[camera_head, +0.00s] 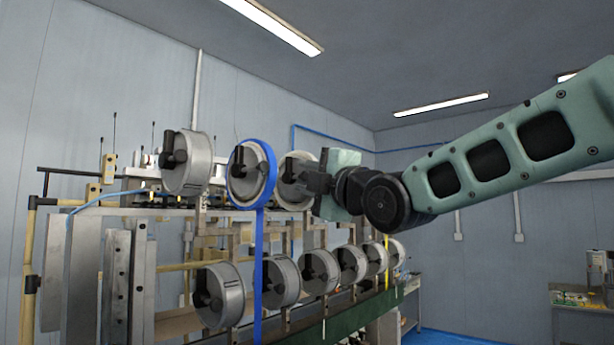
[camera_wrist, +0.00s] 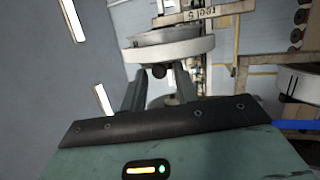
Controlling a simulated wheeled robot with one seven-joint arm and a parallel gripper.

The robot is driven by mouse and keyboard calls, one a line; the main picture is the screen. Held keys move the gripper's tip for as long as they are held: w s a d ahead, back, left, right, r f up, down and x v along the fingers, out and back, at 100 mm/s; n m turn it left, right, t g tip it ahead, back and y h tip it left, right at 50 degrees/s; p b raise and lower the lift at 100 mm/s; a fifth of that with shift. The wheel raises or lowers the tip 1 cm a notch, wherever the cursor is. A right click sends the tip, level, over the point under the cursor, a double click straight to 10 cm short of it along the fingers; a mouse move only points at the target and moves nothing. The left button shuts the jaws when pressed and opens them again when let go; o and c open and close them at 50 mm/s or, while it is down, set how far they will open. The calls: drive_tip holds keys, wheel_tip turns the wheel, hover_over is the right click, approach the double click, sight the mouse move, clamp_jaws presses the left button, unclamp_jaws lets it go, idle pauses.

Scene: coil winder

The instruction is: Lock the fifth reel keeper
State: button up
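A pale drum-shaped reel (camera_wrist: 172,50) is ahead of my gripper in the wrist view, beside a tag (camera_wrist: 201,13) that reads "reel 5" upside down. A small dark knob (camera_wrist: 158,71), likely part of its keeper, shows on its near face. My gripper's two fingers (camera_wrist: 160,90) are apart, with the knob appearing between their tips; I cannot tell whether they touch it. In the head view my gripper (camera_head: 316,182) is just right of the third upper-row reel (camera_head: 305,195), which has a black lever on its face and is partly hidden.
Two more upper reels stand left: a plain one (camera_head: 197,165) and one with a blue band (camera_head: 268,175) hanging down. Several reels with black levers line the lower row (camera_head: 236,295). Metal posts (camera_head: 83,270) stand at left. A side table (camera_head: 585,300) is far right.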

drive_tip(key=c, duration=0.5)
drive_tip(key=shift+d, duration=0.2)
drive_tip(key=shift+s+d+b, duration=0.25)
drive_tip(key=shift+d+b, duration=0.05)
drive_tip(key=shift+b, duration=0.1)
drive_tip(key=shift+s+d, duration=0.15)
drive_tip(key=shift+d, duration=0.05)
drive_tip(key=shift+s+d+b, duration=0.25)
drive_tip(key=shift+b, duration=0.15)
drive_tip(key=o, duration=0.5)
drive_tip(key=shift+o, duration=0.2)
